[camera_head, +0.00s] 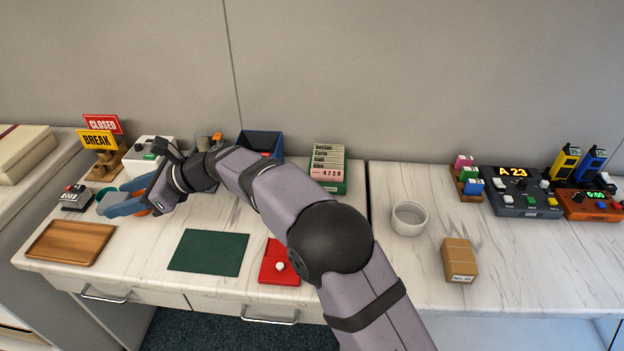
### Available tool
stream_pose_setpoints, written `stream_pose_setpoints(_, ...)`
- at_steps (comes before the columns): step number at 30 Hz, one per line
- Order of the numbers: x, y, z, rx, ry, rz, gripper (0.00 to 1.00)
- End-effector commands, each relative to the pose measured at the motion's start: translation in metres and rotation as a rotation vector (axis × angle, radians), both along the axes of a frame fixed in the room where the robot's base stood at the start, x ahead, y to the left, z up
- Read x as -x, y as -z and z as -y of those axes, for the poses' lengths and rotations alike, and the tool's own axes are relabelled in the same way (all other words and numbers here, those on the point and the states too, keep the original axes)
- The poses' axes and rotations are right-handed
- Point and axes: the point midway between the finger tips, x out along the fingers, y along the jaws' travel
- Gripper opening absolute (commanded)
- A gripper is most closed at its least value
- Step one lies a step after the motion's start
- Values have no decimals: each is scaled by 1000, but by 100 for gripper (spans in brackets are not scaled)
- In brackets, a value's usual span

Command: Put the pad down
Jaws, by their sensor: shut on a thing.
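My gripper (118,204) is at the left, above the worktop between the wooden tray and the white box. Its blue-grey fingers point left. It is shut on the pad, but the fingers and wrist hide most of what is held. A small orange part shows under the fingers, and a teal rounded edge shows behind them; I cannot tell which belongs to the pad. A flat dark green mat (208,252) lies bare on the worktop at centre left.
A wooden tray (70,243) lies empty at front left. A small stamp-like device (76,198) stands behind it. A red tray (280,270) with a white ball is right of the mat. A white bowl (409,218) and a brown box (459,260) stand further right.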

Motion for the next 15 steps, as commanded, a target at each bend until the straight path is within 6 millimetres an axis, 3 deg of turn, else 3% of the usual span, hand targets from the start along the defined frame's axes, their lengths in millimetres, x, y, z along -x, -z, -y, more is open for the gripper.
stream_pose_setpoints(8, -49, -5, 41, -2, 95, -1, 25)
stream_pose_setpoints(11, -74, -6, 66, -3, 148, 0, 25)
stream_pose_setpoints(15, -117, -6, 114, -5, 248, -1, 25)
